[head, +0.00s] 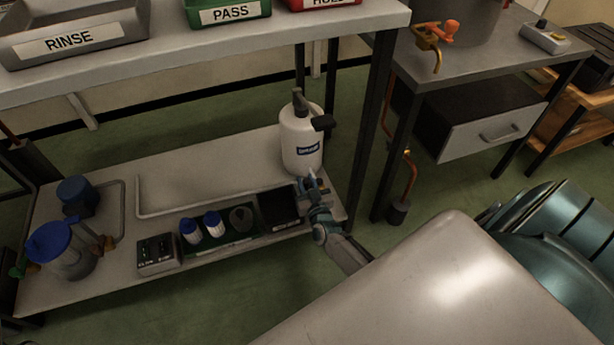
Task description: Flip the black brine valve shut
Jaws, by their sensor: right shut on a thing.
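A white brine jug (301,145) with a dark blue label stands upright at the right end of the lower shelf (210,160). A black fitting (323,122) sticks out from its upper right side. My right gripper (310,183) is at the front foot of the jug, well below that fitting. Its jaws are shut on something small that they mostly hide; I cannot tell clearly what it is. My left gripper is not in view.
A black tray (279,208), two blue-capped bottles (212,224) and a small box (158,254) line the shelf's front. A blue-lidded jar (65,250) stands left. The upper bench (215,45) overhangs the shelf, and a dark leg (380,125) stands right of the jug.

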